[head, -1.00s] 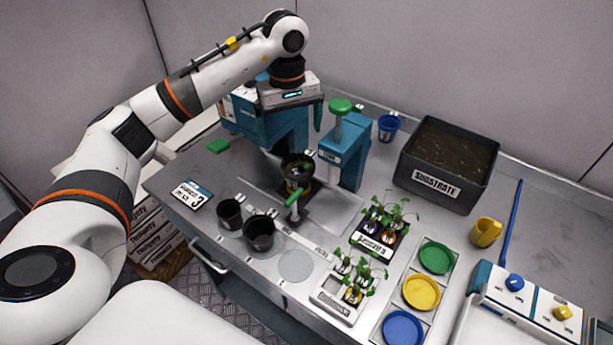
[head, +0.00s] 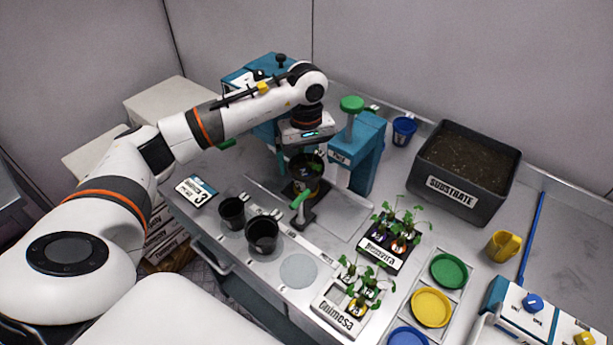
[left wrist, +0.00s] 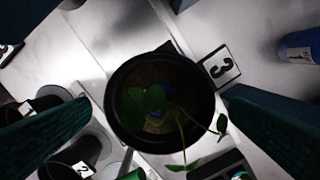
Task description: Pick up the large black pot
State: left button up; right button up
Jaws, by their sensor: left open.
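A large black pot (head: 308,185) with soil and a green seedling stands at the press station in the middle of the bench. In the left wrist view the pot (left wrist: 128,122) is seen from above, with leaves (left wrist: 150,102) over its soil. My left gripper (head: 305,160) is open above and around the pot's top. In the left wrist view its two teal fingers (left wrist: 160,130) lie on either side of the pot, apart from it. The head view partly hides the pot's upper rim behind the gripper. My right gripper is not in view.
Two empty black pots (head: 232,213) (head: 262,235) stand left of the station. A green-handled lever (head: 301,201) stands just in front of the pot. A teal press (head: 362,150) is close on its right. Seedling trays (head: 340,308) and a substrate box (head: 462,205) are further right.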

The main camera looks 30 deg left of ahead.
aim_at(306, 171)
pick_arm(q)
notch_tip(306, 171, down, 4)
jog(key=shift+r+p, duration=0.15)
jog(key=shift+p, duration=0.7)
jog(key=shift+f, duration=0.5)
jog(key=c, duration=1.1)
jog(key=shift+r, duration=0.1)
